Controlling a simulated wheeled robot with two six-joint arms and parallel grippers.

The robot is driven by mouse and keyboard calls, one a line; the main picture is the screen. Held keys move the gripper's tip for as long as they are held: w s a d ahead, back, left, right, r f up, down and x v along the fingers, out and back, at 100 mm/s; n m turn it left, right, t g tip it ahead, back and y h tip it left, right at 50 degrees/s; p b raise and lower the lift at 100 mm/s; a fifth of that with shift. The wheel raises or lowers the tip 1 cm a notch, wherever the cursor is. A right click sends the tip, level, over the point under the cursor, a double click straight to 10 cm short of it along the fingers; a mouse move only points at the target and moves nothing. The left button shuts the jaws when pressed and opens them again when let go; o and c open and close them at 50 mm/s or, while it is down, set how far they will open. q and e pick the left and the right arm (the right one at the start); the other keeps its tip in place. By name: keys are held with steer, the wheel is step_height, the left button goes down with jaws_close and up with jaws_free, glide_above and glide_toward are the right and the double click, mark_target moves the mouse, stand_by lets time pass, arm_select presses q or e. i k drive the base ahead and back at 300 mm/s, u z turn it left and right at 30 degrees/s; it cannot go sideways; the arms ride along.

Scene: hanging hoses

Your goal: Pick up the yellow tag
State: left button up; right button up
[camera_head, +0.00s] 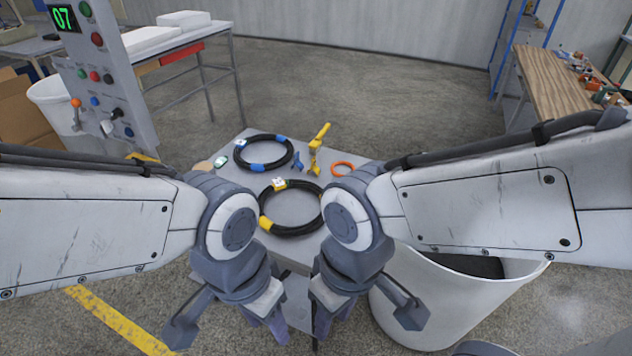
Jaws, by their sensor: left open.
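Two black hose coils lie on the small grey table (225,165). The nearer coil (262,209) has yellow bands. A small yellow tag with a white face (278,183) sits at its upper left edge. The farther coil (288,150) has blue bands. My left gripper (266,322) points down in front of the table, below and nearer than the yellow-banded coil; it is open and apart from the tag. My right gripper (328,318) hangs just right of it, also apart from the tag. Its jaws are partly hidden, so their opening does not show clearly.
A yellow tool (318,140), a blue clip (297,161) and an orange ring (343,168) lie behind and right of the coils. A large white bin (440,300) stands right of the table. A control panel (95,75) stands at the left.

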mark_target(313, 167)
steer(key=u, duration=0.5)
steer(key=i, duration=1.25)
steer(key=z, duration=0.35)
